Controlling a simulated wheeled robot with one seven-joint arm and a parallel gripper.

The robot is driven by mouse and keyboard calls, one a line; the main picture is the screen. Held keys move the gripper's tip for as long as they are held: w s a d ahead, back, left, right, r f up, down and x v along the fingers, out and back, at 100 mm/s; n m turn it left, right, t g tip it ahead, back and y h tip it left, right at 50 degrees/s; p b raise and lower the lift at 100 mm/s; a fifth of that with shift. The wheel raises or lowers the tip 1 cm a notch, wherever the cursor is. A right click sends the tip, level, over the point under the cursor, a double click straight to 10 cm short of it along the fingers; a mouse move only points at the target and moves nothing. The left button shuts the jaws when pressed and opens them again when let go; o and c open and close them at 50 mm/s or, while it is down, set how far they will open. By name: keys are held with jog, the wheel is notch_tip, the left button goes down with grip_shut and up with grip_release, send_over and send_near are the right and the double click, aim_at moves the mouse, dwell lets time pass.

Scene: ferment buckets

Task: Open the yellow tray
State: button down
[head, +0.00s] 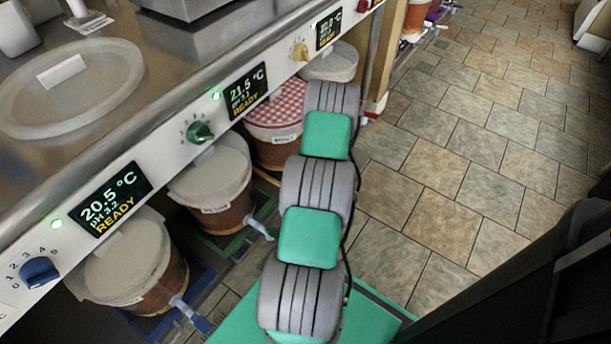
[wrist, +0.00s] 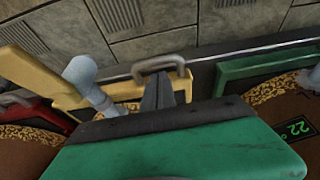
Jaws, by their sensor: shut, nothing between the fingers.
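My fingers hide part of the tray's edge.
A green tray (wrist: 262,66) lies to the right in the wrist view, a red one (wrist: 35,112) at the far left. In the head view, lidded buckets (head: 214,180) with taps stand under a steel counter (head: 160,62) with displays and knobs. Tiled floor (head: 450,130) is free at right.

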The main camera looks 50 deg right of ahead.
jog(key=shift+x, duration=0.9)
